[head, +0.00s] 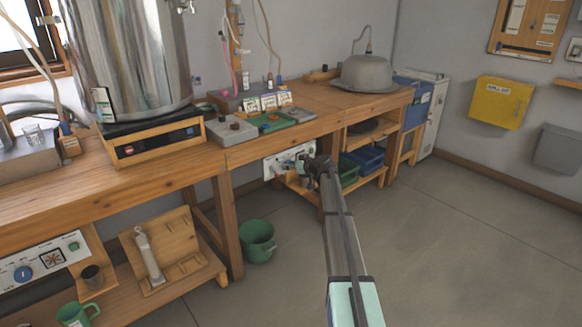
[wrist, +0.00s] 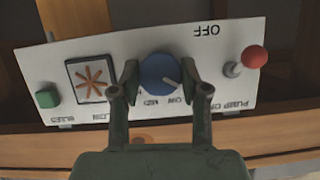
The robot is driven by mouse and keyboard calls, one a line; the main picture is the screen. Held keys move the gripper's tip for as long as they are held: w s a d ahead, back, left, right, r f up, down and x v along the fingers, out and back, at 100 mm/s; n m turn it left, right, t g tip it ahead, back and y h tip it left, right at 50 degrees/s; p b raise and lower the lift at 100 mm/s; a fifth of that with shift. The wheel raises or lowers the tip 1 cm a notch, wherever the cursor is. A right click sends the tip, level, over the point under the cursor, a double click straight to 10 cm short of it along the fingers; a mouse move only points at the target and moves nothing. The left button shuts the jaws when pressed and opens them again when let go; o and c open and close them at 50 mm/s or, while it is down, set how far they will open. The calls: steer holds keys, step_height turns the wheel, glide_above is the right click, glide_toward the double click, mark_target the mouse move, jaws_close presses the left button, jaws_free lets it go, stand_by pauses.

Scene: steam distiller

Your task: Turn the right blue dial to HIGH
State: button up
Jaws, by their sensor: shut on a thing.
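The right blue dial (wrist: 158,74) sits on a white control panel (wrist: 110,64), which appears upside down in the wrist view. My gripper (wrist: 159,78) has one finger on each side of the dial and is shut on it. A pale pointer mark on the dial points to the lower right in the wrist view, toward a small label that I cannot read surely. OFF is at the upper right; other labels are partly hidden by the fingers. In the head view my gripper (head: 308,166) is at the panel (head: 278,163) under the bench and hides the dial.
The panel also has a red-tipped lever (wrist: 253,59), an orange star indicator (wrist: 90,77) and a green button (wrist: 48,98). Another blue dial (head: 23,273) is on the lower-left panel. A green bucket (head: 257,240) stands on the floor. Floor at right is clear.

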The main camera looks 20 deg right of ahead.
steer(key=m+t+y+p, duration=0.1)
steer(key=m+y, duration=0.1)
steer(key=m, duration=0.4)
steer(key=m+t+y+p, duration=0.1)
steer(key=m+y+p, duration=0.1)
steer(key=m, duration=0.4)
steer(key=m+t+y+p, duration=0.1)
steer(key=m+y+p, duration=0.1)
steer(key=m, duration=0.4)
steer(key=shift+w+d+f+m+t+y, duration=0.1)
steer(key=shift+w+f+m+t+y, duration=0.1)
steer(key=shift+y, duration=0.2)
steer(key=shift+w+d+f+m+t+y, duration=0.1)
steer(key=shift+m+y, duration=0.1)
steer(key=shift+y, duration=0.2)
stand_by(0.3)
steer(key=o, duration=1.1)
steer(key=shift+a, duration=0.1)
steer(key=shift+s, duration=0.1)
steer(key=v, duration=1.2)
steer(key=shift+f, duration=0.1)
